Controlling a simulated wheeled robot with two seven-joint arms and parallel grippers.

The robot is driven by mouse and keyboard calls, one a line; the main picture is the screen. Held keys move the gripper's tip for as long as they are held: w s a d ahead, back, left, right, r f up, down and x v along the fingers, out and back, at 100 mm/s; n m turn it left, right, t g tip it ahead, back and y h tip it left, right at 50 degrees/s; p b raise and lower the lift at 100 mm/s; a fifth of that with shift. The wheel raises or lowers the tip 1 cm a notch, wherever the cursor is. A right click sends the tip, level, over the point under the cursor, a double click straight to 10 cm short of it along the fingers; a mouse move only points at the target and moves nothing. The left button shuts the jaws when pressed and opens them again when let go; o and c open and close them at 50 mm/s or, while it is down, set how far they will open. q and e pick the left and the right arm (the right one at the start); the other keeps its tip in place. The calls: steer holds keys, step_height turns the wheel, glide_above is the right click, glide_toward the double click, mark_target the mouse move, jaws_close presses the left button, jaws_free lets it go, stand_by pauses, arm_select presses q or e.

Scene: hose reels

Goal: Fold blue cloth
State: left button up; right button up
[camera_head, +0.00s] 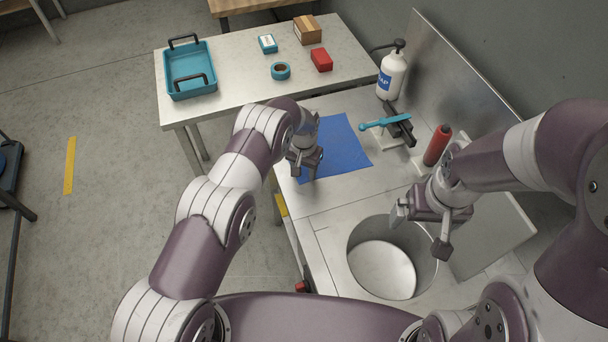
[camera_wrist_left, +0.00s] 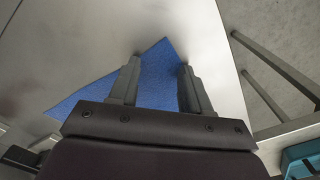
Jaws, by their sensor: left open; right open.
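The blue cloth (camera_head: 343,145) lies flat on the metal counter in the head view, partly hidden by my left gripper. My left gripper (camera_head: 304,172) is open over the cloth's left part, near the counter's left edge. In the left wrist view the cloth (camera_wrist_left: 158,82) shows between and beside the two spread fingers of my left gripper (camera_wrist_left: 160,75), with one corner pointing up past the fingertips. I cannot tell whether the fingers touch it. My right gripper (camera_head: 420,228) is open and empty above the round sink, to the right of the cloth.
A round sink basin (camera_head: 383,270) is sunk in the metal counter (camera_head: 325,205). A red bottle (camera_head: 437,146), a black holder with a blue-handled tool (camera_head: 386,122) and a soap bottle (camera_head: 391,75) stand to the right. A side table behind holds a teal tray (camera_head: 191,92).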

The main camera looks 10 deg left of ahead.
mark_target(353, 167)
arm_select(q)
steer(key=shift+c, duration=0.2)
jaws_close()
step_height(353, 167, up, 4)
steer(key=shift+f, duration=0.15)
steer(key=shift+r, duration=0.4)
